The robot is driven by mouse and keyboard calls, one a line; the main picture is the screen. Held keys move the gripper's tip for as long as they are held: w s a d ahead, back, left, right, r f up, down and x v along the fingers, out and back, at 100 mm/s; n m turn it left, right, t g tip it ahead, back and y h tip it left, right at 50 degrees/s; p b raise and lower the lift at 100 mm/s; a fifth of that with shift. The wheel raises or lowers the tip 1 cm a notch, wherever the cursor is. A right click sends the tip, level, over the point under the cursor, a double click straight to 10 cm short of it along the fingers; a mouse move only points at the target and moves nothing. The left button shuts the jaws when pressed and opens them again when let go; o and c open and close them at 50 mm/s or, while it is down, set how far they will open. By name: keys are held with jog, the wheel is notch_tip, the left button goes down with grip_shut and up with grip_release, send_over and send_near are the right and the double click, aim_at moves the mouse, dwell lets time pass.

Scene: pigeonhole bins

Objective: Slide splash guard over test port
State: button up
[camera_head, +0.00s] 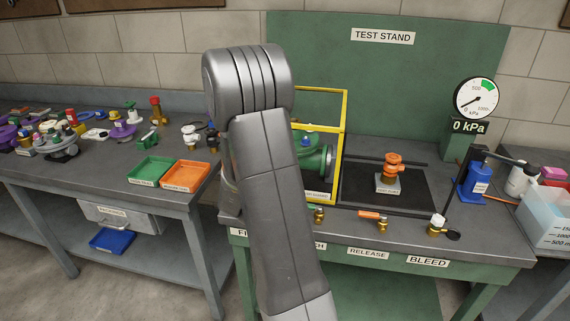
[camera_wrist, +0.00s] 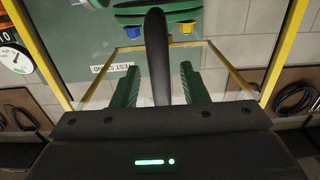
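The splash guard (camera_head: 341,150), a yellow frame with clear panels, stands at the left part of the test stand. A green valve body (camera_head: 318,160) shows through it. An orange fitting on a small grey labelled block (camera_head: 387,184), apparently the test port, is in the dark bay right of the guard, uncovered. In the wrist view, the yellow frame (camera_wrist: 286,45) surrounds my gripper (camera_wrist: 160,68). Its green fingers are apart, with a dark upright bar (camera_wrist: 157,45), apparently the guard's handle, between them and gaps on both sides.
Dark rails run along the bay. Small valves (camera_head: 382,224) line the bench front. A gauge (camera_head: 478,98) and a blue pump (camera_head: 474,183) stand at the right. Green (camera_head: 152,171) and orange (camera_head: 186,177) trays lie on the left bench, with many parts behind.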

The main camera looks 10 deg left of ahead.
grip_shut()
jog(key=d+b, duration=1.5)
jog(key=d, duration=2.1)
jog(key=shift+b, duration=0.3)
grip_release()
jog(key=shift+s, duration=0.1)
jog(key=s, duration=0.8)
jog(key=shift+s, duration=0.4)
